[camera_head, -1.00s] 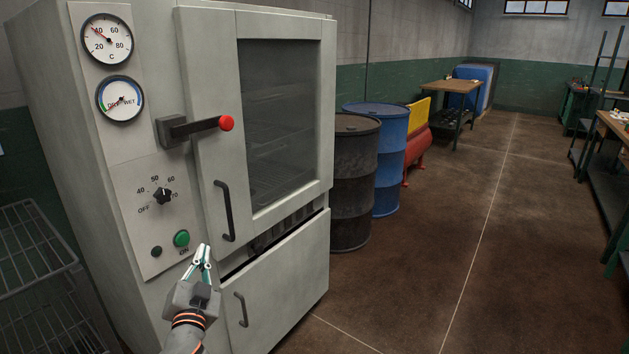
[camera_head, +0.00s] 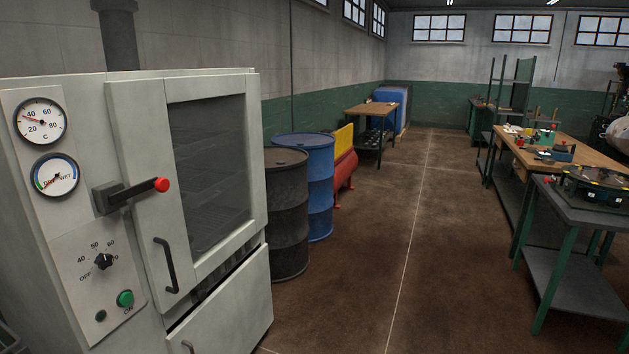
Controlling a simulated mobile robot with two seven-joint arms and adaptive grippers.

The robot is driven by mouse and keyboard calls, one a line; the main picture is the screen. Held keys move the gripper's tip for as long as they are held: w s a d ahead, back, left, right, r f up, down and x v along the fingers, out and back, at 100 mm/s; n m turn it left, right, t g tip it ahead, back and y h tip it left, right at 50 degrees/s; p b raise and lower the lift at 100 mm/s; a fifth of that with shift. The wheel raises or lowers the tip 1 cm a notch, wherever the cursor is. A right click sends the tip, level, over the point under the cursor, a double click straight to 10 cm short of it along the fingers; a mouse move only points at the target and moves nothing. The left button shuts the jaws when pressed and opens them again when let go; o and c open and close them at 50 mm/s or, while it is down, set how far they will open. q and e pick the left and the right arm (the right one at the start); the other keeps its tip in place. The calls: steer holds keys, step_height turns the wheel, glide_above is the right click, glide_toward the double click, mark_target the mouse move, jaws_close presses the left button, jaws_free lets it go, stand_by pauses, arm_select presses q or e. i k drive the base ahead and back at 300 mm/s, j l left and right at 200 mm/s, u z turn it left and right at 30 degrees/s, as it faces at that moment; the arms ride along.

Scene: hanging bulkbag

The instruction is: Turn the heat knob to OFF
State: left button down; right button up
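The heat knob (camera_head: 103,262) is a small black star-shaped knob on the pale control panel of a grey oven cabinet (camera_head: 85,160) at the left. Marks OFF, 40, 50, 60 and 70 run around it, with OFF at its lower left. Its exact setting is too small to read surely. Below it are a green ON button (camera_head: 125,298) and a small black button (camera_head: 100,316). Neither of my grippers shows in this view, and nothing touches the knob.
A black door lever with a red ball (camera_head: 162,185) juts out right of the panel, above a door handle (camera_head: 165,265). A dark barrel (camera_head: 287,215) and a blue barrel (camera_head: 318,185) stand beyond the cabinet. Workbenches (camera_head: 560,150) stand at the right. The middle floor is clear.

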mark_target(104, 261)
steer(key=u, duration=1.25)
steer(key=i+l+u, duration=0.1)
steer(key=l, duration=0.4)
steer(key=i+l, duration=0.15)
steer(key=l, duration=0.4)
steer(key=i+l+u, duration=0.15)
steer(key=l, duration=0.35)
steer(key=l+u, duration=0.1)
steer(key=l, duration=0.45)
steer(key=i, duration=0.05)
